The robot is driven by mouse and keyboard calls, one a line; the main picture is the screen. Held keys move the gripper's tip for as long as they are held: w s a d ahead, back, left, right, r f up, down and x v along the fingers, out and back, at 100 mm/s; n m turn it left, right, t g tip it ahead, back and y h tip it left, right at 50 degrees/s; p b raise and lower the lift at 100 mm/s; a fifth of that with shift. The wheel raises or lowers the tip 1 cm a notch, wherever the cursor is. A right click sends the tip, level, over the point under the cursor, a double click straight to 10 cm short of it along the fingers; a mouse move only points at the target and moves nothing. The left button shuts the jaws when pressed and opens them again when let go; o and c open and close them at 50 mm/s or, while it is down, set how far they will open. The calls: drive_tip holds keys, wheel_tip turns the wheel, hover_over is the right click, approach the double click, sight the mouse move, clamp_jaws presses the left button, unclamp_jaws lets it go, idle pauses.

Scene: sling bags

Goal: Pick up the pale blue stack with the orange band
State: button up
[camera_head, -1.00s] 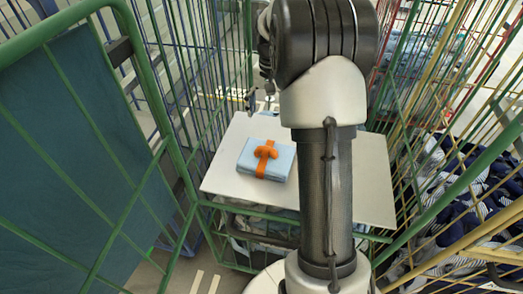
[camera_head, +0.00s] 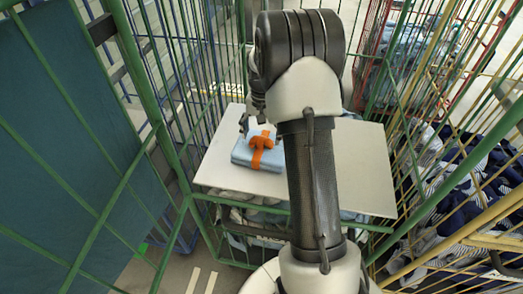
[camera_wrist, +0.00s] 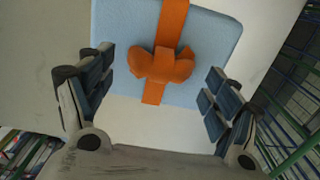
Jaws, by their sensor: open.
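The pale blue stack (camera_head: 242,155) lies on the left part of a pale flat board. An orange band (camera_head: 258,158) with a knot runs over its top. In the wrist view the stack (camera_wrist: 205,45) fills the upper middle, its far part cut off by the frame edge. The orange band (camera_wrist: 171,18) and its knot are near the centre. My gripper (camera_wrist: 160,85) is open and empty, with one dark padded finger on each side of the knot. In the head view my gripper (camera_head: 257,122) is just behind and above the stack, partly hidden by my arm.
The pale board (camera_head: 355,165) has bare room to the right of my arm. Green cage bars (camera_head: 187,200) stand close on the left. A teal panel (camera_head: 60,130) is farther left. A yellow-barred cage with navy and white cloth bags (camera_head: 470,195) stands on the right.

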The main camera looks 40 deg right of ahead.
sight(261, 146)
wheel_tip(261, 146, down, 3)
drive_tip(key=shift+w+r, duration=0.1)
drive_tip(key=shift+c, duration=0.2)
clamp_jaws()
idle(0.9)
drive_tip(key=shift+r, duration=0.1)
